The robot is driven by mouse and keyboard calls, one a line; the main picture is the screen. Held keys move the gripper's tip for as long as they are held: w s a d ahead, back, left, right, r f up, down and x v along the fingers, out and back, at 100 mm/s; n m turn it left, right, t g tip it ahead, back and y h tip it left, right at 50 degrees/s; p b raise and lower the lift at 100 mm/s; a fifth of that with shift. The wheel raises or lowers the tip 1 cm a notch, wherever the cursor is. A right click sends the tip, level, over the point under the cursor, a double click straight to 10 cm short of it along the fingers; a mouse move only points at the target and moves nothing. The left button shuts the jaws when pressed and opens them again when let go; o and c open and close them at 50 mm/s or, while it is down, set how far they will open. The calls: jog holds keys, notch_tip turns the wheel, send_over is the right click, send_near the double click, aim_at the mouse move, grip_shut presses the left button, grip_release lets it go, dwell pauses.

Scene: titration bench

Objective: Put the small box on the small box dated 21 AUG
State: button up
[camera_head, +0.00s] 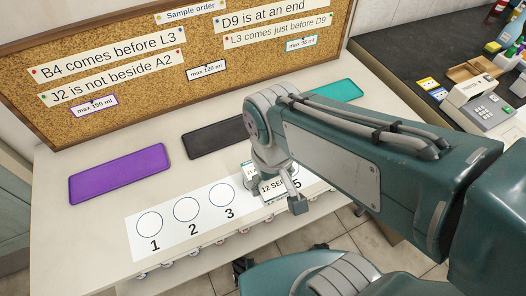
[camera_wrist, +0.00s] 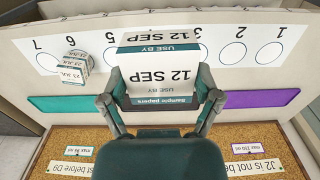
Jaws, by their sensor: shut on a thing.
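A white and teal small box (camera_head: 270,186) printed 12 SEP is between the fingers of my gripper (camera_head: 272,199), above the numbered white strip. In the wrist view the same box (camera_wrist: 160,70) reads 12 SEP, USE BY and Sample papers, and the fingers of my gripper (camera_wrist: 160,101) are shut on its sides. I cannot make out a 21 AUG box.
The numbered strip (camera_head: 142,245) lies along the bench's front. Behind it lie a purple mat (camera_head: 120,173), a black mat (camera_head: 212,139) and a teal mat (camera_head: 338,91). A corkboard (camera_head: 150,60) with notes stands at the back. Circles 1 to 3 are empty.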

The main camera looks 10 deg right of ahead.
jog(key=w+f, duration=0.3)
jog(key=w, duration=0.1)
jog(key=w+a+f, duration=0.1)
jog(key=w+f, duration=0.2)
jog(key=w, duration=0.2)
jog(key=w+f, duration=0.3)
jog(key=w, duration=0.1)
jog(key=shift+w+a+f, duration=0.15)
jog(key=shift+a+f, duration=0.15)
jog(key=shift+a, duration=0.1)
jog(key=shift+w+f, duration=0.15)
jog(key=shift+f, duration=1.55)
jog(key=o, duration=0.9)
jog(key=shift+f, duration=0.1)
